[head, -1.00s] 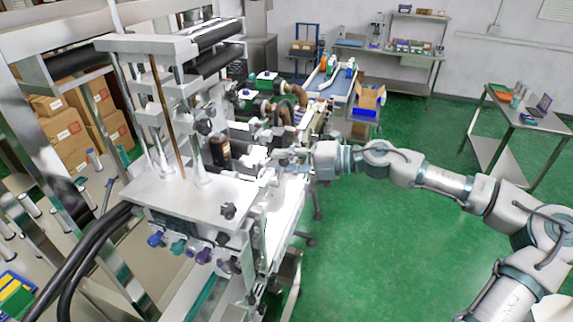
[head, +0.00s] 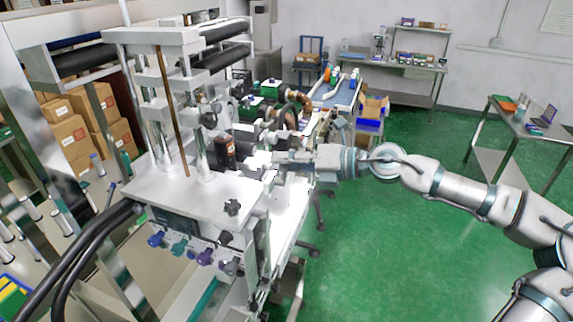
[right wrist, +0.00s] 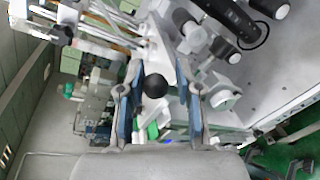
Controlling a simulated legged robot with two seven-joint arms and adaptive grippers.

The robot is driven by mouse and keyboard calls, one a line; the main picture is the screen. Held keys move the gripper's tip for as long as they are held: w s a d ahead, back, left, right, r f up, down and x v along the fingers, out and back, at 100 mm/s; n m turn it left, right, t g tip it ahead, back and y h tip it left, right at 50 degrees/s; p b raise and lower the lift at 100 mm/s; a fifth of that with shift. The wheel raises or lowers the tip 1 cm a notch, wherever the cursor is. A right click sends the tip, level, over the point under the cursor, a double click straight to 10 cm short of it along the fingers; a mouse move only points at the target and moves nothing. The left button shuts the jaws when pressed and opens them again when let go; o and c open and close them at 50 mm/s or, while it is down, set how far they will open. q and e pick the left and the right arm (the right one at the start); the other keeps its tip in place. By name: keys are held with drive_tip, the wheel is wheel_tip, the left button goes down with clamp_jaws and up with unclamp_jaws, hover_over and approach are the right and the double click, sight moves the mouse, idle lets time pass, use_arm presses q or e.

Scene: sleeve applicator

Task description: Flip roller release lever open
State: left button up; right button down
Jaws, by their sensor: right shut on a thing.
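The sleeve applicator (head: 190,192) is a white and metal machine at the left of the head view. My right gripper (head: 276,160) reaches in from the right to the machine's right side, near the dark cylinder (head: 223,148). In the right wrist view its two fingers (right wrist: 160,72) stand apart, with a round black knob (right wrist: 155,87) between them. I take the knob to be part of the roller release lever; the gripper is shut on it. The lever's arm and pivot are hard to make out. My left gripper is in neither view.
Black rollers (head: 225,55) sit high on the machine. Several coloured knobs (head: 180,247) are on its front. A conveyor (head: 340,97) runs behind. Cardboard boxes (head: 75,140) stand at left. A side table (head: 530,120) is at right. The green floor (head: 390,250) is clear.

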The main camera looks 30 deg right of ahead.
drive_tip(key=shift+s+a+f+g, duration=0.1)
drive_tip(key=shift+a+f+g, duration=0.05)
drive_tip(key=shift+f, duration=0.25)
drive_tip(key=shift+s+a+f+g, duration=0.1)
drive_tip(key=shift+f+g, duration=0.05)
drive_tip(key=shift+f, duration=0.2)
drive_tip(key=c, duration=1)
unclamp_jaws()
drive_tip(key=o, duration=0.4)
drive_tip(key=shift+c, duration=0.2)
drive_tip(key=shift+d+r, duration=0.25)
drive_tip(key=shift+r, duration=0.1)
